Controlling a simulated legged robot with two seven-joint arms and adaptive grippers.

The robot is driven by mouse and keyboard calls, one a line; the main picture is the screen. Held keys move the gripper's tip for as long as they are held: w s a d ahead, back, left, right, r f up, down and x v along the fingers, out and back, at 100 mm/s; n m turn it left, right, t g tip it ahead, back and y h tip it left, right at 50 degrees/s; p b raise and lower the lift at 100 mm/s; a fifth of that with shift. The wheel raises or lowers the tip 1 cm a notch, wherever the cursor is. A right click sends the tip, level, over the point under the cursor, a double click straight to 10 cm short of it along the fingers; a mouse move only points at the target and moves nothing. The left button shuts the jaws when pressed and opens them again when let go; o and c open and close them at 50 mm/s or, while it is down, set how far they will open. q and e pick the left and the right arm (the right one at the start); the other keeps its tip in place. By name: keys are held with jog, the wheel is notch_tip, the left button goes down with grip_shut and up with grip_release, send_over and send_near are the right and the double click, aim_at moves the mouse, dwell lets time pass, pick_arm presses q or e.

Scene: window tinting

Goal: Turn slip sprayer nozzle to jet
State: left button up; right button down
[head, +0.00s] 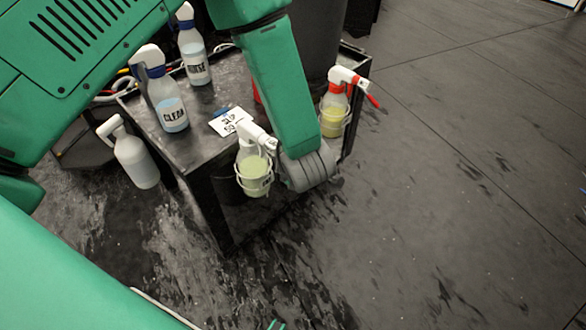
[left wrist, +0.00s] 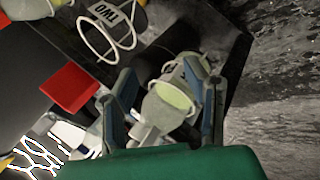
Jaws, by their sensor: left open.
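A spray bottle with a white head and yellow-green liquid (head: 254,172) hangs in a wire ring at the near side of the dark cart. In the left wrist view, a bottle with the same pale green liquid (left wrist: 174,96) shows in a white ring. My left gripper (left wrist: 168,88) is open, one finger on each side of this bottle and its white head. I cannot tell whether the fingers touch it. In the head view only the grey wrist of that arm shows beside the bottle; its fingers are hidden. The nozzle's setting is too small to tell. My right gripper is not in view.
Another yellow-green sprayer, with a red and white head (head: 333,117), hangs at the cart's right corner. The cart top (head: 190,150) bears a bottle marked CLEAR (head: 171,112), another labelled bottle (head: 195,65) and a white card (head: 228,120). Floor is open at right.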

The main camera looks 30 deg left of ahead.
pick_arm(q)
jog(key=shift+s+d+f+m, duration=0.1)
jog(key=shift+s+d+m, duration=0.1)
jog(key=shift+d+m, duration=0.2)
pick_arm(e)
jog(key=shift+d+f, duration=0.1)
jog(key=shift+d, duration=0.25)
